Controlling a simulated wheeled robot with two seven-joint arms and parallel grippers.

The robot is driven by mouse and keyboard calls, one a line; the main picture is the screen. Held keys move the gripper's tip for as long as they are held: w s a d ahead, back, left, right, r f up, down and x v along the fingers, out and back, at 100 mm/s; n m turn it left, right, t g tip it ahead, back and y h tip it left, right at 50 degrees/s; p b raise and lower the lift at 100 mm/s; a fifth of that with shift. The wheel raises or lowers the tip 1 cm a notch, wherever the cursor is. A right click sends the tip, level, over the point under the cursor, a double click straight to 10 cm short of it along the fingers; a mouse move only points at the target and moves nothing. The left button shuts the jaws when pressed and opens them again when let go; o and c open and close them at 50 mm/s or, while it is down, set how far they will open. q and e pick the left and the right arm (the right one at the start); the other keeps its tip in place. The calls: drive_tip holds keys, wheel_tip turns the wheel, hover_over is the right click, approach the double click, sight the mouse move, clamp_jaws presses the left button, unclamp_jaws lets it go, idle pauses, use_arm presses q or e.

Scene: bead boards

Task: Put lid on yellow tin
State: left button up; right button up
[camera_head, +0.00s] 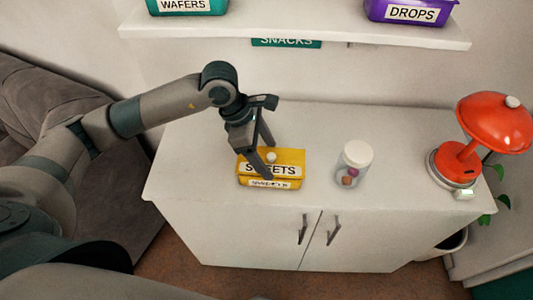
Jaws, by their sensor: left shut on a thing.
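The yellow tin (298,184) stands on the white cabinet, left of the middle, with a "SWEETS" label on its front. A yellow lid (294,155) with a white knob and a larger label is over the tin's top. I cannot tell whether it rests on the tin or is slightly above it. My left gripper (269,160) reaches down from the upper left and is shut on the lid at its knob. One finger hides part of both labels. My right gripper is not in view.
A clear jar (351,177) with a white cap (358,154) stands right of the tin. A red lamp (492,124) is at the cabinet's right end. Above is a shelf (300,34) with a teal tin (186,6) and a purple tin (410,12). The cabinet top between jar and lamp is clear.

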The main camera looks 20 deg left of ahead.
use_arm(q)
drive_tip(key=shift+b, duration=0.45)
idle(0.6)
drive_tip(key=shift+f+b, duration=0.35)
drive_tip(key=shift+b, duration=0.3)
idle(0.5)
drive_tip(key=shift+b, duration=0.45)
idle(0.7)
idle(0.3)
drive_tip(key=o, duration=1.3)
drive_tip(key=shift+r+p, duration=1.6)
drive_tip(key=shift+r, duration=2.4)
